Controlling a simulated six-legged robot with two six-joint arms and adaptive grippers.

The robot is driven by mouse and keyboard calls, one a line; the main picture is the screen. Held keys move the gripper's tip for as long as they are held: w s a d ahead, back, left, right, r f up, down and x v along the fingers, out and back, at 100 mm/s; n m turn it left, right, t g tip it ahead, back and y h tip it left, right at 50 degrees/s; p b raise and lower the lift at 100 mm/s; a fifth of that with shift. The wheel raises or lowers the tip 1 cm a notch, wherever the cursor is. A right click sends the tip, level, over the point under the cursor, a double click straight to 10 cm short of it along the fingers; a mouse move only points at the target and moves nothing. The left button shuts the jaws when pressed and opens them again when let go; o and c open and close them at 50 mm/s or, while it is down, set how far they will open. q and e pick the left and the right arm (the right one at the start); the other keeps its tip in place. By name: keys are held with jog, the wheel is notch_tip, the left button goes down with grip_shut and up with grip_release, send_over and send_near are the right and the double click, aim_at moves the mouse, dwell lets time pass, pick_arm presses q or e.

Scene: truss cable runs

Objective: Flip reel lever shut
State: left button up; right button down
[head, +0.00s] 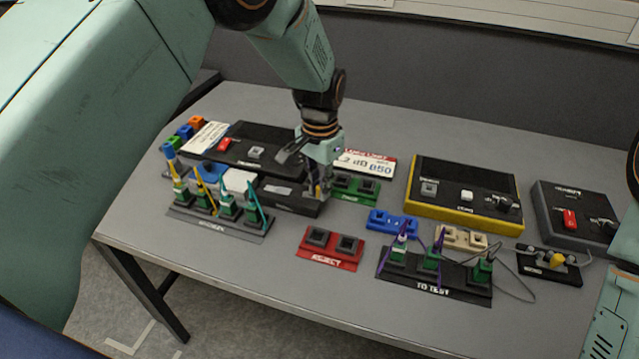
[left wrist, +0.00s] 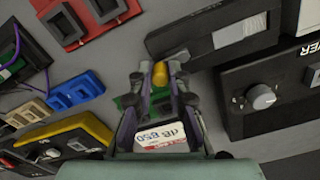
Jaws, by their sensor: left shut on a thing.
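My left gripper (head: 321,192) points down at the right end of a low black box (head: 290,201) with a pale label, near the middle of the table. In the left wrist view the gripper (left wrist: 160,84) is shut on a small yellow-orange lever tip (left wrist: 160,72). The tip stands beside the end of the black box (left wrist: 207,38), which I take to be the reel. The fingers hide the lever's lower part, so its angle and its joint to the box cannot be told. My right gripper is out of view.
A green two-socket block (head: 356,188) is just right of the gripper. A red REJECT block (head: 330,247) lies in front. A rack with upright plugs (head: 220,222) stands left, a black panel (head: 258,147) behind. A yellow-edged box (head: 463,190) and TO TEST rack (head: 434,277) are right.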

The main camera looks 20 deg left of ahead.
pick_arm(q)
grip_shut()
jog(key=shift+w+r+n+p, duration=0.15)
jog(key=shift+n+p, duration=0.15)
jog(key=shift+p, duration=0.05)
dwell(0.3)
jog(key=shift+w+r+n+p, duration=0.1)
jog(key=shift+w+n+p, duration=0.15)
jog(key=shift+n+p, duration=0.55)
jog(key=shift+w+a+n+p, duration=0.1)
jog(key=shift+w+n+p, duration=0.15)
jog(key=shift+n+p, duration=0.45)
jog(key=n, duration=0.3)
jog(key=shift+w+a+p, duration=0.2)
jog(key=shift+w+p, duration=0.1)
jog(key=shift+w+a+n+p, duration=0.15)
jog(key=shift+w+n+p, duration=0.05)
jog(key=shift+n, duration=0.65)
jog(key=shift+w+a+n+p, duration=0.1)
jog(key=shift+w+n+p, duration=0.05)
jog(key=shift+n, duration=0.7)
